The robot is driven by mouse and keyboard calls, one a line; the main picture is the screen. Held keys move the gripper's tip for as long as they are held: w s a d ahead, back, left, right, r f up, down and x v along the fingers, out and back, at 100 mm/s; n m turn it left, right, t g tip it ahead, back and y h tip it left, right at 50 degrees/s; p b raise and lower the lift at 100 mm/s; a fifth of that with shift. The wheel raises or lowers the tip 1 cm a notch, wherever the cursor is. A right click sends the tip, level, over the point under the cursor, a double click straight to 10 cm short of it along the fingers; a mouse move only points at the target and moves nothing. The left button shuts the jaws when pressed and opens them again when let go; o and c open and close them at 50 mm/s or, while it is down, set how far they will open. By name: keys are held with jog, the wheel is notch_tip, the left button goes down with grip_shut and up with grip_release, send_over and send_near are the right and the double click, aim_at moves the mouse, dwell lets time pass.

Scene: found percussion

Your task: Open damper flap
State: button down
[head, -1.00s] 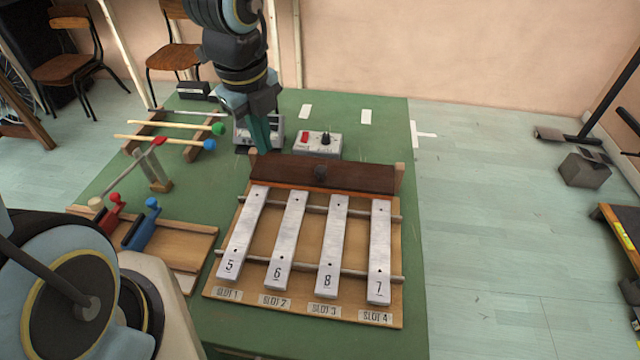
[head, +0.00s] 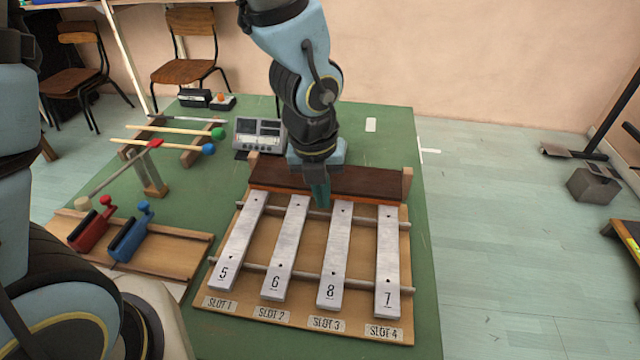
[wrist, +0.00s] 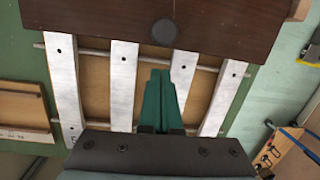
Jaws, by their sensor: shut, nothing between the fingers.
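The damper flap (head: 376,182) is a long dark brown board between wooden end posts at the back of the bar instrument. A reddish-orange strip shows along its front lower edge in the head view. In the wrist view the flap (wrist: 110,18) spans the top, with a dark round knob (wrist: 164,32) on its face. My gripper (head: 321,198) has its teal fingers shut and empty, pointing down at the flap's front edge near its middle. In the wrist view my gripper (wrist: 160,74) lies below the knob, between the middle bars. I cannot tell whether it touches the flap.
Several numbered metal bars (head: 335,255) lie on the wooden frame in front of the flap. A grey device (head: 258,135) stands behind left. Mallets (head: 165,145), a red clamp (head: 92,228) and a blue clamp (head: 130,235) are at the left.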

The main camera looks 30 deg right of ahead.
jog(key=shift+f, duration=0.9)
jog(key=shift+w+d+r+p, duration=0.5)
jog(key=shift+w+r+p, duration=0.15)
jog(key=shift+r, duration=0.15)
jog(key=shift+w+d+r+p, duration=0.4)
jog(key=shift+w+r, duration=0.2)
jog(key=shift+r, duration=0.05)
jog(key=shift+d, duration=0.1)
